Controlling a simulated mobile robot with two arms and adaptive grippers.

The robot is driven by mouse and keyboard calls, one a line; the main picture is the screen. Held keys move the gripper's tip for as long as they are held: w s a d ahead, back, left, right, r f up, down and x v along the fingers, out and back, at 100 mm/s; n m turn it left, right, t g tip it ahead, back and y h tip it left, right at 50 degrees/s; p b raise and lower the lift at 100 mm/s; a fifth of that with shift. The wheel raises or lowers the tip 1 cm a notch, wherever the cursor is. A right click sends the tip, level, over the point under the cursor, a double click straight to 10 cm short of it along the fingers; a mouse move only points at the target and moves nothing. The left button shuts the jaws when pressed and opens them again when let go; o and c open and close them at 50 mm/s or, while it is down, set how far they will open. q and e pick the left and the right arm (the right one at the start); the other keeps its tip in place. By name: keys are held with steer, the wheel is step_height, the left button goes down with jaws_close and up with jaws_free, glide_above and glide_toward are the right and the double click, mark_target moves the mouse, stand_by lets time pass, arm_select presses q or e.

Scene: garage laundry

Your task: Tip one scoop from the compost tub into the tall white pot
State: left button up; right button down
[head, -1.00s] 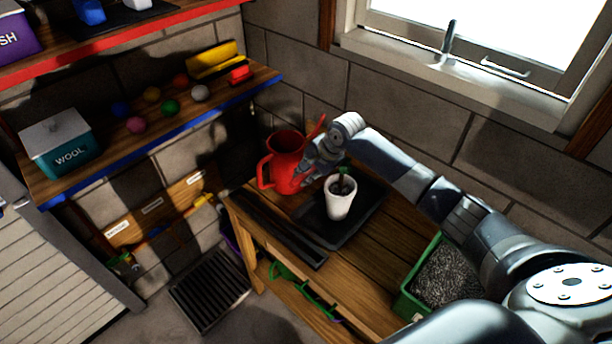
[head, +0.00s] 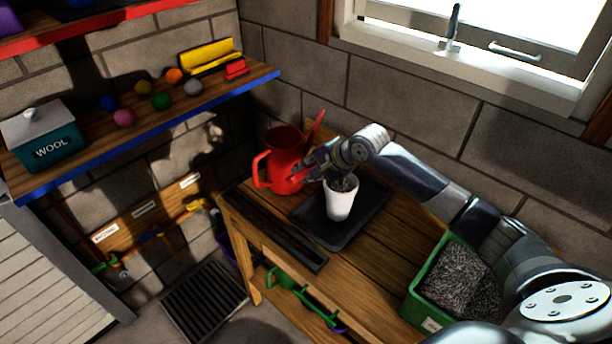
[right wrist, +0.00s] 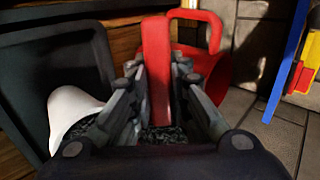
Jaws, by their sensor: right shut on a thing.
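The white pot (head: 340,204) stands upright on a black tray (head: 334,234) on the wooden bench; dark granular material shows at its mouth. In the right wrist view the pot (right wrist: 68,112) is at the left. My right gripper (head: 318,168) is just above and beside the pot. It is shut on a red bar (right wrist: 157,60), which looks like the scoop's handle. Grey compost shows below it between the fingers; the scoop's bowl is mostly hidden. The green compost tub (head: 418,297), holding dark grey compost, stands at the bench's right. My left gripper is out of view.
A red watering can (head: 284,160) stands close behind and left of the gripper. A black trough (head: 270,228) lies along the bench's front. Green tools (head: 290,284) hang below. A blue-edged shelf (head: 150,150) with balls is at the left. Bare bench lies between tray and tub.

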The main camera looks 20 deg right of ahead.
steer(key=shift+s+f+t+b, duration=0.15)
steer(key=shift+f+t+b, duration=0.2)
steer(key=shift+b, duration=0.3)
steer(key=shift+s+d+r+t+y+b, duration=0.1)
steer(key=shift+s+r+t+y+b, duration=0.15)
steer(key=shift+t+y+b, duration=0.5)
steer(key=t+b, duration=0.2)
steer(key=b, duration=0.1)
steer(key=shift+s+r, duration=0.1)
steer(key=shift+r, duration=0.1)
arm_select(q)
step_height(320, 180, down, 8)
steer(key=b, duration=0.1)
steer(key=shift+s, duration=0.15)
arm_select(e)
steer(key=shift+s+d+r+t+y, duration=0.1)
steer(key=shift+r+t+y, duration=0.15)
steer(key=shift+r+t, duration=0.15)
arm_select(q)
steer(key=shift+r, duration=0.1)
arm_select(e)
step_height(320, 180, up, 6)
steer(key=p, duration=0.7)
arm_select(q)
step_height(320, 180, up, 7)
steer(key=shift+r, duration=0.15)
